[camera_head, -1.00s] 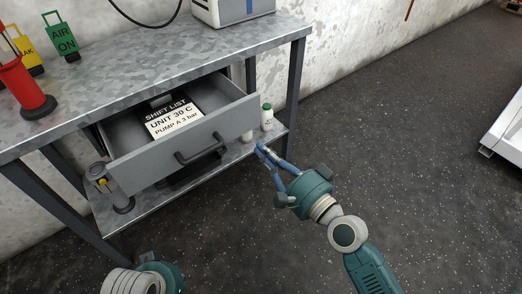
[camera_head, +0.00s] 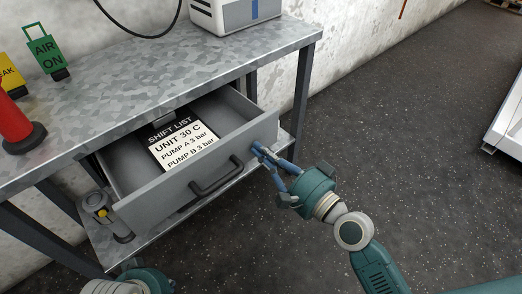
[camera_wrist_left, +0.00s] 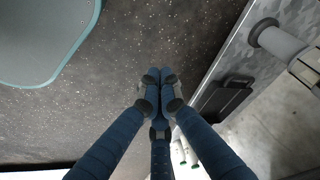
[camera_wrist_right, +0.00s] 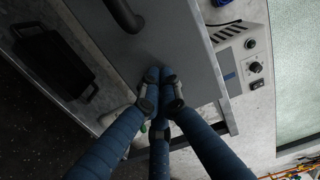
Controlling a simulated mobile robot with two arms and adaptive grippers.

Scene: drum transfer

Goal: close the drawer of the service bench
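The drawer (camera_head: 190,186) of the grey service bench (camera_head: 130,80) stands pulled out, with a black handle (camera_head: 216,177) on its front. A black-and-white shift list (camera_head: 181,142) lies inside. My right gripper (camera_head: 257,150) is shut and empty, its fingertips at the right end of the drawer front; whether they touch cannot be told. In the right wrist view the drawer front (camera_wrist_right: 180,42) fills the space beyond the closed fingertips (camera_wrist_right: 160,77). My left gripper is shut and empty in the left wrist view (camera_wrist_left: 160,77), pointing down over floor beside the bench; its fingers are hidden in the head view.
A grey device (camera_head: 232,12), a green AIR ON tag (camera_head: 44,52) and a red cone-like object (camera_head: 15,118) stand on the benchtop. A lower shelf (camera_head: 104,240) runs under the drawer. Open floor (camera_head: 400,150) lies to the right.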

